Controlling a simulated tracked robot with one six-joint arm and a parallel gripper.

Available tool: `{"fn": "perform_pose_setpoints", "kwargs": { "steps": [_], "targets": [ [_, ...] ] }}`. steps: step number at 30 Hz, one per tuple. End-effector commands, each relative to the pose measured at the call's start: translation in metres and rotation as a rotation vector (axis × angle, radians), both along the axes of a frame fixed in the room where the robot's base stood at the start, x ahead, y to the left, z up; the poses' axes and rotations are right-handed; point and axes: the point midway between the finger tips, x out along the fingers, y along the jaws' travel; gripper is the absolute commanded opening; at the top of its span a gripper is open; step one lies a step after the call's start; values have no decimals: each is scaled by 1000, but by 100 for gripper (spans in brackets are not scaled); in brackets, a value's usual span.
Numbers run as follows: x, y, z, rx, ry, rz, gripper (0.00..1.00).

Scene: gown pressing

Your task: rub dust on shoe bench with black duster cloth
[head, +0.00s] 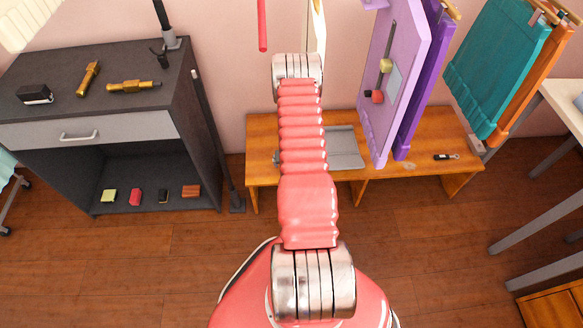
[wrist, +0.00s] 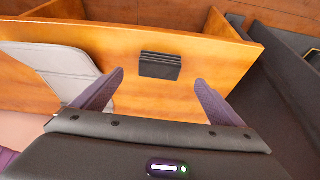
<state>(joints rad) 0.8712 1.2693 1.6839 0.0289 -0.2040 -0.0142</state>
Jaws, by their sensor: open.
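The wooden shoe bench (head: 262,131) stands against the back wall in the head view and fills much of the wrist view (wrist: 215,75). A black folded cloth (wrist: 160,65) lies on its top, near the end by the dark cabinet. In the head view the cloth is mostly hidden by my arm. My gripper (wrist: 159,78) is open and empty above the bench. The cloth lies between and just beyond its fingertips, with no visible contact. The head view hides my gripper behind my arm. A small pale patch (head: 409,166), possibly dust, shows on the bench's right part.
A grey flat panel (head: 345,148) lies on the bench. A purple hanging board (head: 395,75) stands over its middle. A small black-tipped item (head: 446,156) lies near the right end. A dark cabinet (head: 190,100) and a thin post (head: 215,140) stand left.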

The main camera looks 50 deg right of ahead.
Motion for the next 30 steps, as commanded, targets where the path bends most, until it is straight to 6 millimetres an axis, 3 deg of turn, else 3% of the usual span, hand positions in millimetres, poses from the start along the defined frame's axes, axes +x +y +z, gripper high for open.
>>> {"fn": "perform_pose_setpoints", "kwargs": {
  "steps": [21, 30],
  "targets": [
    [18, -22, -70, 0, 0, 0, 92],
    [22, -26, -82, -1, -1, 0, 92]
  ]
}}
